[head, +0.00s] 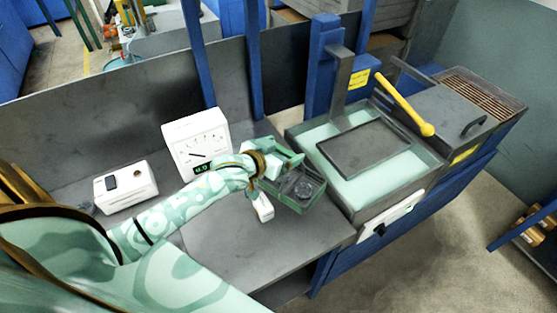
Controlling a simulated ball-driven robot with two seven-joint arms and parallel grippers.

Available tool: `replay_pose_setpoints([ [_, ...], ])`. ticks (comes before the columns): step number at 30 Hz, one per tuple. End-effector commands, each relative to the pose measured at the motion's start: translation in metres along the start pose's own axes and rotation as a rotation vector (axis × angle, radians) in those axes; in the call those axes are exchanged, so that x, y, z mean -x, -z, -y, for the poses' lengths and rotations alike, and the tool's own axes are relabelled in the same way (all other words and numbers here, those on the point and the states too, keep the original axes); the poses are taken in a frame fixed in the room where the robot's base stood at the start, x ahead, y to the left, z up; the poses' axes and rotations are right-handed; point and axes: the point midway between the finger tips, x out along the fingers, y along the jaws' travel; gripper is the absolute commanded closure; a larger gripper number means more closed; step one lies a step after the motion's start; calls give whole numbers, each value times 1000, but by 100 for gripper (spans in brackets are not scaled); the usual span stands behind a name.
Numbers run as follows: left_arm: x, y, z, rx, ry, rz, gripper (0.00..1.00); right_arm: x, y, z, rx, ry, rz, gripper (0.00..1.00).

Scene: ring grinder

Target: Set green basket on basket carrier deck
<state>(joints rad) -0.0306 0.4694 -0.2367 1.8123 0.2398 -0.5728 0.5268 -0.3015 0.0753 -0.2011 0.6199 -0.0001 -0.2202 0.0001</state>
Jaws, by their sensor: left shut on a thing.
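The green basket (298,200) is a small dark-green tray with a round dark metal part inside. It is by the bench's right edge, close to the tank; I cannot tell whether it touches the bench. My left gripper (284,166) is shut on the basket at its far-left side, and its fingers partly hide that side. The basket carrier deck (362,148) is a flat dark plate on an upright post, over the pale liquid of the tank, to the right of the basket. The deck is empty. My right gripper is not in view.
The tank's raised rim (345,204) lies between basket and deck. A yellow-handled lever (405,104) slants over the tank's far right. A white meter box (196,143) and a white device (125,187) stand left on the bench (232,250). Bare bench lies in front.

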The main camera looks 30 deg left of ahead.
Motion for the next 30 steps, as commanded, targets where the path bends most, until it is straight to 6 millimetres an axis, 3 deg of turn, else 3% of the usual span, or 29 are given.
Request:
replay_pose_setpoints([
  [9, -14, -18, 16, 0, 1, -3, 64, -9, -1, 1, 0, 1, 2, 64],
  [15, -22, -38, 14, 1, -1, -4, 64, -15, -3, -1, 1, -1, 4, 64],
  [28, -24, -42, 14, 0, -1, -5, 64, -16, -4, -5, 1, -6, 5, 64],
  [29, -24, -45, 14, -1, -1, -1, 12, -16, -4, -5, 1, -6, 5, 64],
  [30, -24, -44, 14, -1, -1, -1, 1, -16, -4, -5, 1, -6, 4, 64],
])
